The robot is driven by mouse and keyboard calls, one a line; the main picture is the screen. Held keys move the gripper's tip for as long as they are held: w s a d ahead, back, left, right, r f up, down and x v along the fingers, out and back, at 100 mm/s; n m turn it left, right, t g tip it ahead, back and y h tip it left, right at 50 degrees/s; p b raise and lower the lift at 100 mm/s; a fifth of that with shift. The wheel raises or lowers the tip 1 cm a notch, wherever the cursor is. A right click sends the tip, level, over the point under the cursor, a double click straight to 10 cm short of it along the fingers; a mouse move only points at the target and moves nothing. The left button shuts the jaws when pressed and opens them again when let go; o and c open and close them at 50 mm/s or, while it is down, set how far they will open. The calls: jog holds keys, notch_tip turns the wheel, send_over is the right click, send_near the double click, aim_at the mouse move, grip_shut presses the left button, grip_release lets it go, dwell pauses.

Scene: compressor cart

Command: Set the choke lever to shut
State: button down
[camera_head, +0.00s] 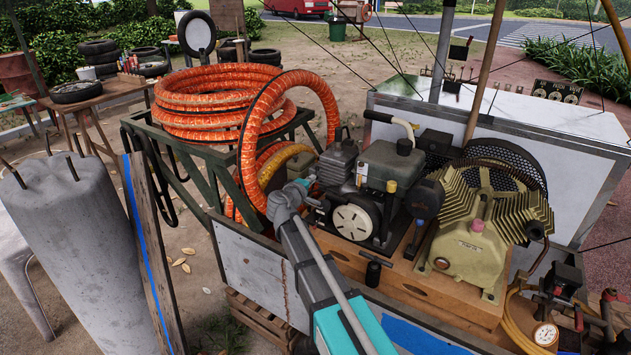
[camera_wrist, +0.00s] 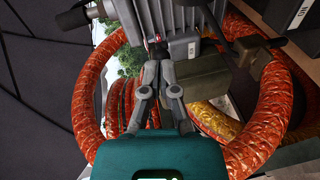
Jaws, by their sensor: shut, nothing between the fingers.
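The small engine (camera_head: 352,192) stands on the cart, with a grey finned block and a round white recoil cover. In the wrist view its finned grey block (camera_wrist: 185,38) fills the top middle. A small part with a red tip (camera_wrist: 154,39) sits at the block's left edge; I cannot tell for sure that it is the choke lever, nor its setting. My gripper (camera_wrist: 157,66) is shut and empty, its fingertips just below that part; contact is unclear. In the head view my gripper (camera_head: 300,190) is at the engine's left side, its tips partly hidden.
Orange hose (camera_head: 223,100) is coiled on a green rack left of the engine. A yellow-green compressor pump (camera_head: 468,250) stands to the right. A dark bar (camera_wrist: 262,44) and a box (camera_wrist: 215,78) lie right of my fingers. A concrete pillar (camera_head: 75,230) stands at left.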

jog(key=shift+a, duration=0.15)
jog(key=s+a+r+p, duration=0.2)
jog(key=s+a, duration=0.7)
dwell(0.5)
jog(key=shift+d, duration=0.1)
